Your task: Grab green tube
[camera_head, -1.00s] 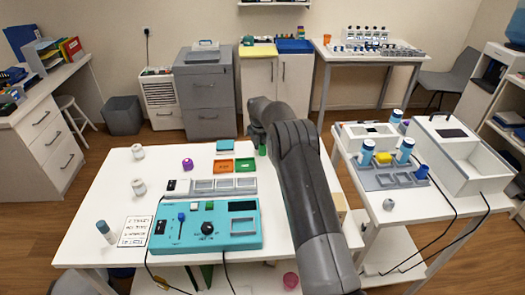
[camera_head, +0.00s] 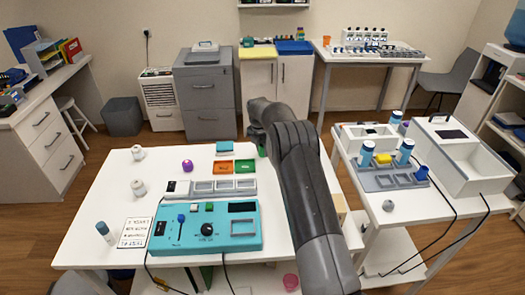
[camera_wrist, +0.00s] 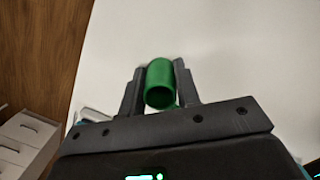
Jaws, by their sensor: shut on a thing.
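The green tube (camera_wrist: 160,84) is held between the two dark fingers of my gripper (camera_wrist: 159,92) in the wrist view. In the head view a small part of the green tube (camera_head: 262,151) shows at the left edge of my arm, near the far edge of the white table (camera_head: 90,232). My arm hides the gripper's fingers there. I cannot tell whether the tube touches the table.
A turquoise control box (camera_head: 206,228) stands on the table's front half.

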